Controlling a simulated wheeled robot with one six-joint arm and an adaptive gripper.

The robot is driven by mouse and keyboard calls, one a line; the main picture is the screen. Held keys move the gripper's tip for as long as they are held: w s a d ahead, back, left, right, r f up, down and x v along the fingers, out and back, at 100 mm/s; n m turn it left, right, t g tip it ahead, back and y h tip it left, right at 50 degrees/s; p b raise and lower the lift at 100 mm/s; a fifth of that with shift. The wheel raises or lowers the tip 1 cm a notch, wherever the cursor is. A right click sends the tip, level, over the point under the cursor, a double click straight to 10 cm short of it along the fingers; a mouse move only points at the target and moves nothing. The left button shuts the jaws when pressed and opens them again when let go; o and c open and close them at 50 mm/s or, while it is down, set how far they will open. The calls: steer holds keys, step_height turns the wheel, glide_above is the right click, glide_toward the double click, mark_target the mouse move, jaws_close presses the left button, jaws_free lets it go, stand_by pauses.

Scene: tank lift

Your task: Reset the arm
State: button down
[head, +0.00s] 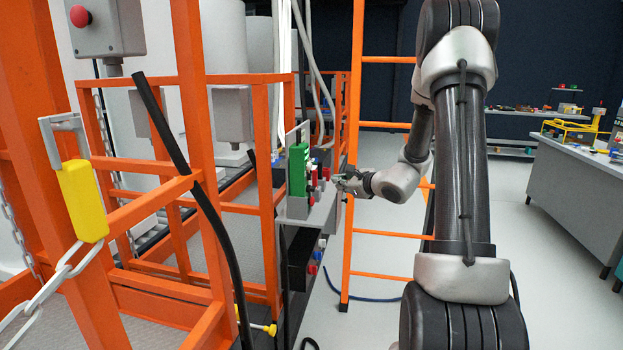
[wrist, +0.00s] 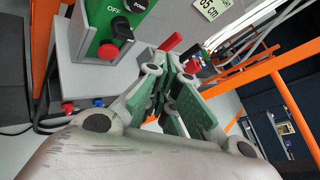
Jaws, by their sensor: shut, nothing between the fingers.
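My arm reaches from the right of the head view toward the control panel, and my gripper (head: 347,184) is just right of it. In the wrist view my gripper (wrist: 168,75) has its green-padded fingers together with nothing held. Beyond the fingertips is a red handle (wrist: 172,41); whether they touch cannot be told. The green switch box (head: 299,168) stands upright on the grey panel (head: 318,216). In the wrist view the green switch box (wrist: 92,22) shows a black knob by the word OFF and a red button (wrist: 108,51).
An orange ladder (head: 352,130) stands behind my gripper. A display (wrist: 208,9) reads about 05 cm. A grey workbench (head: 580,195) is at the right; floor between is clear.

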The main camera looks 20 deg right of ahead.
steer(key=s+a+f+n+g+y, duration=0.35)
steer(key=s+a+n, duration=0.2)
steer(key=s, duration=0.25)
steer(key=s+a+r+n+g, duration=0.1)
steer(key=s+a+n+g, duration=0.3)
steer(key=s, duration=0.5)
steer(key=s+a+n+g, duration=0.2)
steer(key=s+n+g, duration=0.1)
steer(key=s+n, duration=0.4)
steer(key=s+d+r+n+g+h, duration=0.1)
steer(key=s+d+r+n+h, duration=0.2)
steer(key=s, duration=0.4)
steer(key=s+d+r+n+g+h, duration=0.2)
steer(key=s+r+n, duration=0.2)
steer(key=s+n, duration=0.2)
step_height(320, 180, up, 6)
steer(key=s+a+n+t+h, duration=0.1)
steer(key=a+n+t, duration=0.1)
steer(key=n+t, duration=0.1)
steer(key=shift+s+a+r, duration=0.15)
steer(key=shift+s+r, duration=0.05)
steer(key=shift+s, duration=0.2)
